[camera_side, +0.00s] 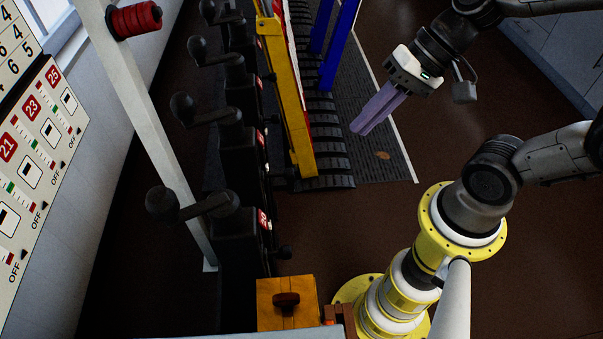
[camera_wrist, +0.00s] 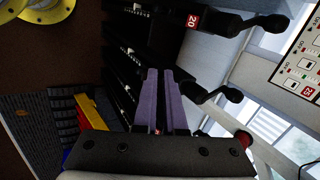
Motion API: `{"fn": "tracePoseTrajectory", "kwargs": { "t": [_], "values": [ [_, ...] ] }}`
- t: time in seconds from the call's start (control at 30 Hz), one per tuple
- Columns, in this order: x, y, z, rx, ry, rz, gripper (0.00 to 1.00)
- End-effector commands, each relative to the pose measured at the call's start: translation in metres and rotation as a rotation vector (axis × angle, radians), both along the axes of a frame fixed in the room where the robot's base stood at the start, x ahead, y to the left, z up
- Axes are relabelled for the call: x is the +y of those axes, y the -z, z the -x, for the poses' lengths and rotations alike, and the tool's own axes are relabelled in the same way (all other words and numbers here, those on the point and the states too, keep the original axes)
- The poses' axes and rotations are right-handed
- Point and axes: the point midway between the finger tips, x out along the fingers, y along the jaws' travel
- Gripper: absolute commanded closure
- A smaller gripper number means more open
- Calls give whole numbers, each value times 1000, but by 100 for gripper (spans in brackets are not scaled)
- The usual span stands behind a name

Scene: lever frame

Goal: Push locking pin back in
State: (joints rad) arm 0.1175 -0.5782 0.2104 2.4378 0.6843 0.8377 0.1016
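My gripper (camera_side: 359,131) hangs in the air at the upper middle right of the side view, to the right of the lever frame. Its two long purple fingers lie together with nothing between them; they also show in the wrist view (camera_wrist: 160,72). The lever frame is a row of black blocks (camera_side: 240,240) with black ball-ended levers, the nearest lever (camera_side: 190,205) at the front. Small dark knobs stick out of the blocks' right side, one near the bottom (camera_side: 284,253). I cannot tell which is the locking pin. My gripper touches none of these.
A yellow bar (camera_side: 290,100) and blue posts (camera_side: 340,45) stand behind the blocks. An orange box (camera_side: 287,303) is at the front. A pale post (camera_side: 150,120) and a numbered panel (camera_side: 30,140) are left.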

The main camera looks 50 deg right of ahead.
Motion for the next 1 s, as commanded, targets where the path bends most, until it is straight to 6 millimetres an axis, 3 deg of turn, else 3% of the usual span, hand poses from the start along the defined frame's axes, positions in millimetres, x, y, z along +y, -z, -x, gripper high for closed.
{"fn": "tracePoseTrajectory", "kwargs": {
  "t": [0.17, 0.3, 0.4, 0.5, 0.6, 0.73, 1.0],
  "values": [
    [-8, 43, -45, 254, 435, -349, 100],
    [-41, 93, -73, 447, 855, -602, 100],
    [-69, 132, -75, 563, 1118, -730, 100],
    [-86, 161, -67, 646, 1274, -798, 100],
    [-93, 174, -58, 690, 1331, -820, 100],
    [-97, 176, -58, 688, 1348, -828, 100],
    [-79, 198, -73, 691, 1340, -823, 100]
  ]
}}
